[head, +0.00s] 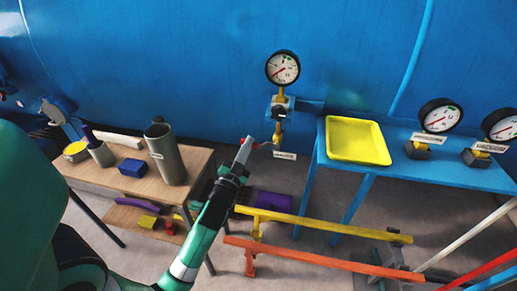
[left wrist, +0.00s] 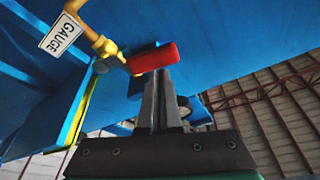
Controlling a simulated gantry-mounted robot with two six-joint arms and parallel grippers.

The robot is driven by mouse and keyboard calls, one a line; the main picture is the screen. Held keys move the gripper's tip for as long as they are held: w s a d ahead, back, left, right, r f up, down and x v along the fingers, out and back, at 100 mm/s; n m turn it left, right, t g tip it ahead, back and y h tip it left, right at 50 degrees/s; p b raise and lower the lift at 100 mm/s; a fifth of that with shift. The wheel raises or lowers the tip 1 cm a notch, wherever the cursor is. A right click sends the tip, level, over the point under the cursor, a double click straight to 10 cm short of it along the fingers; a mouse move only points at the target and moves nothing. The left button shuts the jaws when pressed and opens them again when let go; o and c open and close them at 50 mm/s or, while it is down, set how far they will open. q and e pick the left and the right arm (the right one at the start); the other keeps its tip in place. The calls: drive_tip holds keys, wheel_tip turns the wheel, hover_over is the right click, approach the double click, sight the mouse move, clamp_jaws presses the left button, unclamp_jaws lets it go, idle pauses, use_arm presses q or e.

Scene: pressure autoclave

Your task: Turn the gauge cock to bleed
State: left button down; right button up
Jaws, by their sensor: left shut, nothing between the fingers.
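The gauge cock (head: 278,133) is brass and hangs below the round pressure gauge (head: 283,68) on the blue vessel. In the left wrist view its brass body (left wrist: 103,46) carries a red handle (left wrist: 152,58) that sticks out to the right, and a white tag (left wrist: 60,33) reading GAUGE hangs beside it. My left gripper (head: 246,144) is shut and empty, just left of the cock. In the left wrist view its closed fingertips (left wrist: 158,74) are right at the red handle; I cannot tell whether they touch it. My right gripper is not in view.
A blue bench with a yellow tray (head: 357,140) and two gauges (head: 440,116) stands right of the cock. A wooden table with a grey cylinder (head: 165,155) and a blue box (head: 132,168) stands left. Yellow and orange rails (head: 320,258) cross low in front.

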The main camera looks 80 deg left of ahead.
use_arm(q)
drive_tip(key=shift+s+a+f+b, duration=0.15)
drive_tip(key=shift+f+b, duration=0.1)
drive_tip(key=shift+f, duration=0.2)
drive_tip(key=shift+s+a+f+b, duration=0.1)
drive_tip(key=shift+f+b, duration=0.1)
drive_tip(key=shift+f, duration=0.4)
drive_tip(key=s+d+r+b, duration=0.1)
drive_tip(key=s+d, duration=0.3)
drive_tip(key=d, duration=0.4)
drive_tip(key=shift+s+d, duration=0.15)
drive_tip(key=shift+d, duration=0.1)
